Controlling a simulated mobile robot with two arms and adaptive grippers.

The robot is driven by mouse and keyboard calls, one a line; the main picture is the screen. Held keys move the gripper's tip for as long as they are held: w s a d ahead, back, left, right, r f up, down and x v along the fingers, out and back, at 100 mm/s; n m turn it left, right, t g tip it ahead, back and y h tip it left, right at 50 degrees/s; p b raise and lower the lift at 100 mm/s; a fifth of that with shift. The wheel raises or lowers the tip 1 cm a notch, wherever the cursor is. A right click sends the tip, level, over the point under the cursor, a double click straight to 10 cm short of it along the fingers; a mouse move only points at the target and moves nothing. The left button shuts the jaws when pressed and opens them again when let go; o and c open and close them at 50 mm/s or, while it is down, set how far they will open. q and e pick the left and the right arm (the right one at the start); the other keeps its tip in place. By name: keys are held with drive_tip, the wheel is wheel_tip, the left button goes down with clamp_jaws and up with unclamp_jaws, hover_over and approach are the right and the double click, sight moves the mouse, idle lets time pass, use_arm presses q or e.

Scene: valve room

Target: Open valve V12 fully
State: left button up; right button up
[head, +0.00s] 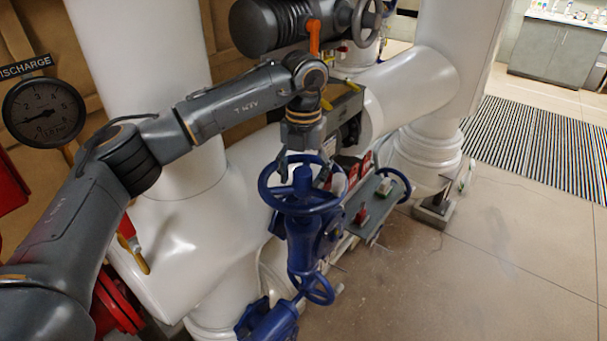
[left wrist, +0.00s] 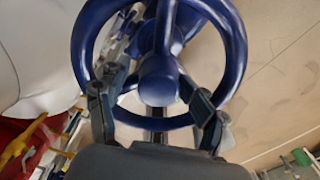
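A blue valve with a spoked handwheel (head: 272,195) stands in the middle of the head view; I can read no V12 tag on it. The same wheel fills the left wrist view, with its round hub (left wrist: 158,82) near the centre. My left gripper (head: 304,166) points down at the wheel from above. Its fingers are spread apart, one on each side of the hub, within or close over the rim in the left wrist view (left wrist: 157,95). Nothing is clamped between them. Whether the fingers touch the spokes or rim is unclear. My right gripper is out of view.
Large white pipes (head: 415,90) stand behind the valve. A smaller blue wheel (head: 318,289) sits below, and a grey panel with red parts (head: 370,205) lies right of it. A discharge gauge (head: 44,112) hangs at left. Open floor (head: 500,260) extends right.

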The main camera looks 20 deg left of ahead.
use_arm(q)
drive_tip(key=shift+a+r, duration=0.1)
drive_tip(key=shift+r, duration=0.05)
drive_tip(key=shift+r+p, duration=2.1)
drive_tip(key=shift+r, duration=1.2)
wheel_tip(320, 180, up, 6)
drive_tip(key=p, duration=0.3)
drive_tip(key=shift+p, duration=0.4)
